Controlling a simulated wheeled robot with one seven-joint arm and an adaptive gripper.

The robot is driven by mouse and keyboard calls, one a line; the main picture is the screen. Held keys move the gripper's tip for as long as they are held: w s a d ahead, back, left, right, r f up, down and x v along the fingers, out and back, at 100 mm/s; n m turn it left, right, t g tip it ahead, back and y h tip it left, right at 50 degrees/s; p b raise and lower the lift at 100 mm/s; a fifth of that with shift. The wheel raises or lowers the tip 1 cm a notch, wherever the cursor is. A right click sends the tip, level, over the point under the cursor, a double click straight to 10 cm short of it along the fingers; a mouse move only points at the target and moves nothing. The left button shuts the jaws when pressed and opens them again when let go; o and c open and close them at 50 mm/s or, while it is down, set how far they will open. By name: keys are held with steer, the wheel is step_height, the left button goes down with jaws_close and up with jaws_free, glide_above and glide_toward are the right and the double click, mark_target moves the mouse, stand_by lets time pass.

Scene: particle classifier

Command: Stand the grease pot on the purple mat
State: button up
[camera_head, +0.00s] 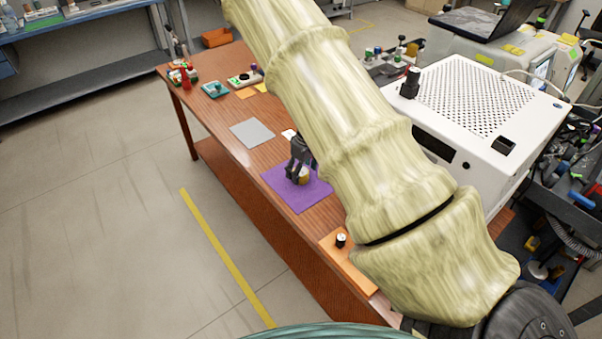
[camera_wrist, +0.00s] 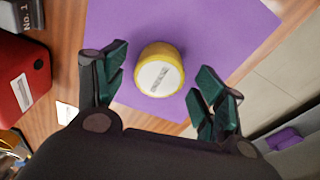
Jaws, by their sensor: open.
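The grease pot (camera_wrist: 159,77) is a small yellow pot with a pale labelled lid. It stands upright on the purple mat (camera_wrist: 215,30), as the wrist view shows. In the head view the pot (camera_head: 303,175) shows partly behind my gripper, on the purple mat (camera_head: 298,198). My gripper (camera_head: 297,172) is just over the mat. In the wrist view the open fingers of my gripper (camera_wrist: 158,95) lie to either side of the pot, with gaps between them and it. The pot's base is hidden from above.
A grey mat (camera_head: 253,132) lies beyond the purple one. An orange mat (camera_head: 345,262) with a small black item (camera_head: 341,240) is at the near end. A white machine (camera_head: 470,120) stands to the right. A red box (camera_wrist: 22,90) is at left in the wrist view.

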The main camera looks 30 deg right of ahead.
mark_target(304, 174)
step_height(304, 174, up, 10)
steer(key=s+b, duration=0.1)
steer(key=shift+d+r, duration=0.15)
steer(key=shift+r, duration=0.1)
steer(key=shift+s, duration=0.1)
